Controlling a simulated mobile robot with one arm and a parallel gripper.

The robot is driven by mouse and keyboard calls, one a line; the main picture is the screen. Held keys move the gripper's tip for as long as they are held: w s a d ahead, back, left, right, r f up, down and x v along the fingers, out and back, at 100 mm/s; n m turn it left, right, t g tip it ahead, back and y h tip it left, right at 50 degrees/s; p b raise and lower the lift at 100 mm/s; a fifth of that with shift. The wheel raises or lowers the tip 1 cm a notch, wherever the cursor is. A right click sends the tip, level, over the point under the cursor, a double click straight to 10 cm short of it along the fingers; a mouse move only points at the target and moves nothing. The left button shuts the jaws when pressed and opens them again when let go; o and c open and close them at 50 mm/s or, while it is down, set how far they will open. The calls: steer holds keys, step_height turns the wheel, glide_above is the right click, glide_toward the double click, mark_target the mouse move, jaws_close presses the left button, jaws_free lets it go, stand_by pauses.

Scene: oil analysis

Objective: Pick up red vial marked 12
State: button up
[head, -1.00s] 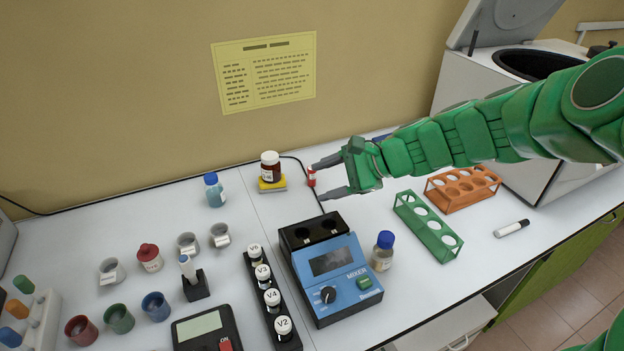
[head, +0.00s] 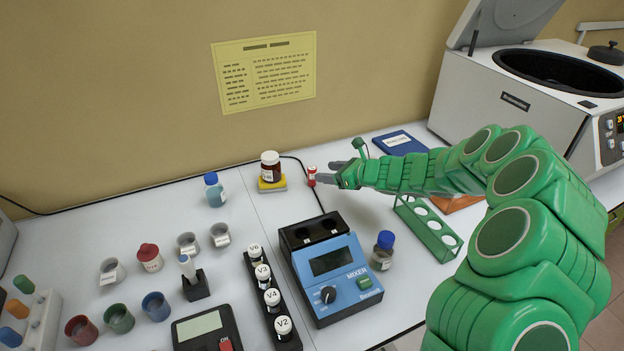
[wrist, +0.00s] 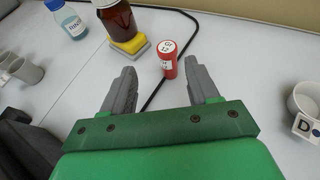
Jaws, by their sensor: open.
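The red vial (head: 311,176) stands upright on the white bench near the wall, right of the brown jar (head: 270,166). My gripper (head: 329,174) is at bench height just right of the vial in the head view. In the wrist view my gripper (wrist: 160,85) is open and empty, with the vial ahead of the gap, nearer the right finger. No contact is visible.
The brown jar sits on a yellow-topped block (wrist: 130,43) left of the vial. A black cable (wrist: 165,75) runs along the bench near it. The blue mixer (head: 334,270) stands in front. A white cup (wrist: 308,105) is at the wrist view's right.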

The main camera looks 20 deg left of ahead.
mark_target(312, 168)
steer(key=shift+w+f, duration=0.35)
steer(key=shift+f, duration=0.2)
steer(key=shift+w+r+x, duration=0.1)
steer(key=shift+r+x, duration=0.05)
steer(key=shift+x, duration=1.7)
steer(key=shift+w+r+x, duration=0.15)
steer(key=shift+x, duration=1.75)
steer(key=c, duration=1.1)
steer(key=shift+o, duration=0.2)
